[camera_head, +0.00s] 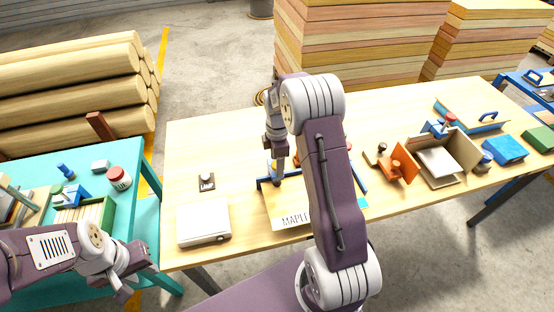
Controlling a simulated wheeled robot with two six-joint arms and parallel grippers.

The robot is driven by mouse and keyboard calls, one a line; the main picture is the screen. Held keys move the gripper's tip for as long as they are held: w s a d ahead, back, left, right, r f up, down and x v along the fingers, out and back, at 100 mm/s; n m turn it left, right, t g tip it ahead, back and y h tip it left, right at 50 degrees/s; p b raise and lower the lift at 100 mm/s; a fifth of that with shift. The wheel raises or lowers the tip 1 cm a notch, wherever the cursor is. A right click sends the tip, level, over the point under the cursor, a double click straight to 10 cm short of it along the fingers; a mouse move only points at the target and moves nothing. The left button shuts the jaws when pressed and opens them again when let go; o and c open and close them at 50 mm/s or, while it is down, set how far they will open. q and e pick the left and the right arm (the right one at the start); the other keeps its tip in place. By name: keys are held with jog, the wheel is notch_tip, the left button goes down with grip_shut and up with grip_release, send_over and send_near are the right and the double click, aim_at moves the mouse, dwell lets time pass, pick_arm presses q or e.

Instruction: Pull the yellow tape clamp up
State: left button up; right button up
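A small yellow-orange part (271,166), which may be the yellow tape clamp, shows beside my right gripper (279,178) at the blue frame (263,183) on the wooden table. My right gripper points down at this spot. Its fingertips are small and partly hidden, so I cannot tell whether they are shut on the clamp. My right arm covers the middle of the frame. A pale sheet marked MAPLE (292,219) lies at the frame's front. My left gripper (134,283) is at the lower left, by the teal table's front corner, with its fingers apart and nothing visible between them.
On the wooden table (190,140) are a white box (203,222), a LAMP switch (207,182), an orange bracket (404,162) and an open wooden holder (463,150). The teal table (130,150) holds a red-lidded jar (119,178). Board stacks (350,45) stand behind.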

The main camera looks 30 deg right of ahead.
jog(key=shift+s+a, duration=0.15)
jog(key=shift+w, duration=0.2)
jog(key=c, duration=0.7)
grip_shut()
notch_tip(320, 180, up, 4)
jog(key=p, duration=0.3)
jog(key=shift+f, duration=0.15)
jog(key=shift+w+d+f, duration=0.15)
jog(key=shift+d+f, duration=0.05)
jog(key=shift+r, duration=0.1)
jog(key=o, duration=0.7)
grip_release()
jog(key=shift+s+a, duration=0.1)
jog(key=shift+s, duration=0.1)
